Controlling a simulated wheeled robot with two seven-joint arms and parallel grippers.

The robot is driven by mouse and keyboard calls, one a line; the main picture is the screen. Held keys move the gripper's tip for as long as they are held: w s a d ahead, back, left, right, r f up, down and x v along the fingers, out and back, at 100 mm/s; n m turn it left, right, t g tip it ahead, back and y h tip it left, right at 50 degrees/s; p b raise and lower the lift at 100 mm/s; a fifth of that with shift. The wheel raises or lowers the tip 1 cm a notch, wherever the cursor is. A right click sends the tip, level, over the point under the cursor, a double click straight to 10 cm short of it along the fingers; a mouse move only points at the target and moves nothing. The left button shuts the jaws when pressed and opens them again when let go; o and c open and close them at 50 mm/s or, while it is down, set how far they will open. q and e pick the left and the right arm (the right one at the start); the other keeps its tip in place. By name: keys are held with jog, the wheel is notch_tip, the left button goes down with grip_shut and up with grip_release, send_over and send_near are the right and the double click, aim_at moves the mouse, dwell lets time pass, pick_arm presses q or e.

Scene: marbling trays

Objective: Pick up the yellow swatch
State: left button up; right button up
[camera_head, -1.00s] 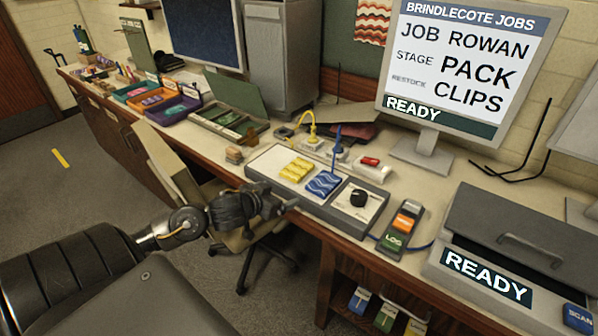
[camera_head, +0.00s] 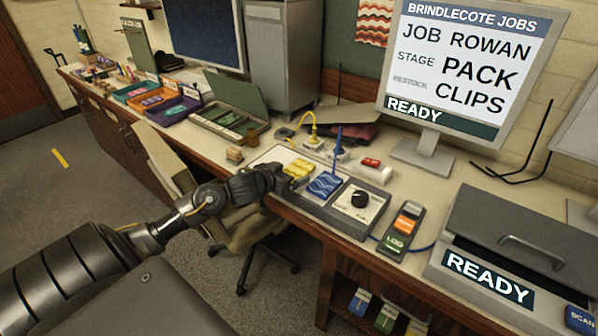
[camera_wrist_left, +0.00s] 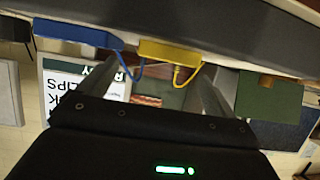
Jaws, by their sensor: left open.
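The yellow swatch (camera_head: 300,167) is a wavy-topped slab at the left part of a grey tray unit (camera_head: 321,215) on the bench. The blue swatch (camera_head: 325,184) lies to its right. My left gripper (camera_head: 291,177) is at the near side of the yellow swatch and hides part of it. In the left wrist view, which looks upside down, the yellow swatch (camera_wrist_left: 170,49) shows ahead between the two spread fingers of my left gripper (camera_wrist_left: 162,72). The gap between them looks empty. I cannot tell whether a finger touches the swatch. My right gripper does not show.
A black knob (camera_head: 360,198) sits at the tray unit's right end. A handheld device (camera_head: 403,227) and a grey lidded case (camera_head: 520,235) stand further right. A chair (camera_head: 243,228) stands under the bench edge.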

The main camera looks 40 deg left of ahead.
aim_at(298, 168)
pick_arm(q)
jog(key=x, duration=0.4)
jog(key=shift+a, duration=0.4)
jog(key=shift+w+f, duration=0.25)
jog(key=shift+w, duration=0.1)
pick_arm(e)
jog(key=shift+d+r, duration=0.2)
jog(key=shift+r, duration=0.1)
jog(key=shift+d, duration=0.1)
pick_arm(q)
jog(key=shift+c, duration=1)
jog(key=c, duration=0.9)
jog(key=shift+r, duration=0.15)
